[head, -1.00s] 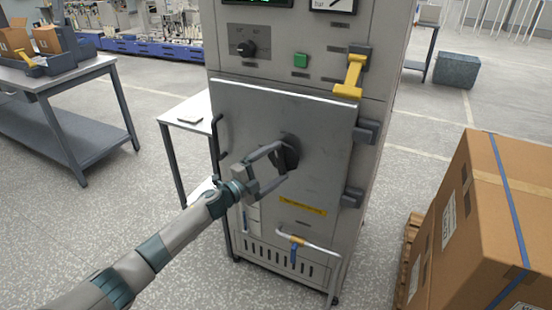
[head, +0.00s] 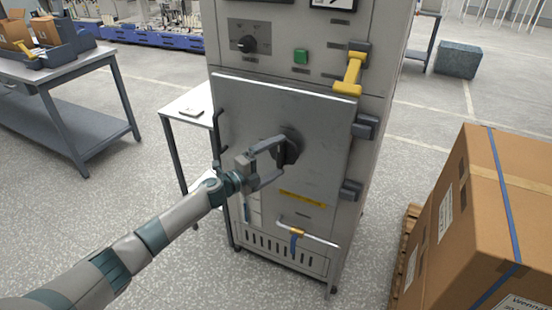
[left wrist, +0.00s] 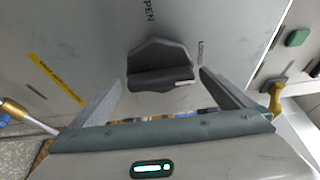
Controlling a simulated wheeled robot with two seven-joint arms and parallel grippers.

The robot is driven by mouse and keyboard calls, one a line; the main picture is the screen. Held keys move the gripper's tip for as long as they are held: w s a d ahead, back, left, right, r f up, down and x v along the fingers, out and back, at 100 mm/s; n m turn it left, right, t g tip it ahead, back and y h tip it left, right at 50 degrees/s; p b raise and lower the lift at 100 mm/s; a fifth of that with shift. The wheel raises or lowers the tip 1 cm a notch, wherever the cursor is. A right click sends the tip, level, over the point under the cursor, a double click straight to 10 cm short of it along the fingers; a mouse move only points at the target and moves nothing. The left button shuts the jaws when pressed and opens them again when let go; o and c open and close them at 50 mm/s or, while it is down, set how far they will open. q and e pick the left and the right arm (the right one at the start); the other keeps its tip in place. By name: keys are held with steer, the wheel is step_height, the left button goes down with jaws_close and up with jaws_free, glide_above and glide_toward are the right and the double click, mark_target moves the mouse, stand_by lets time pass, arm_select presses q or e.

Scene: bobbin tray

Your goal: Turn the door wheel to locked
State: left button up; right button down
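The door wheel (head: 288,149) is a dark knob on the grey cabinet door (head: 250,110). In the left wrist view the wheel (left wrist: 160,68) shows a thick raised bar with a small pale mark near its right end. The letters "PEN" show above it and a small label, too blurred to read surely, is to its right. My left gripper (head: 284,157) is open in front of the wheel. In the left wrist view its fingers (left wrist: 160,92) stand wide apart, one on each side of the bar, with visible gaps. My right gripper is in neither view.
A yellow-handled latch (head: 349,74) is at the cabinet's upper right. A pipe with a blue lever (head: 294,243) crosses below the door. A small side table (head: 187,110) stands left of the cabinet, and a large cardboard box (head: 470,220) stands at the right.

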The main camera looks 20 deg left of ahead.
arm_select(q)
steer(key=shift+s+a, duration=0.25)
steer(key=shift+s, duration=0.1)
steer(key=b+v, duration=0.3)
steer(key=v, duration=1.3)
steer(key=shift+s, duration=0.25)
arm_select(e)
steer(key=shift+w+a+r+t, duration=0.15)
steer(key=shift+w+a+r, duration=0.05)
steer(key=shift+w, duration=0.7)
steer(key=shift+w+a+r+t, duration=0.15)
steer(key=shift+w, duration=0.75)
arm_select(q)
steer(key=shift+a, duration=0.1)
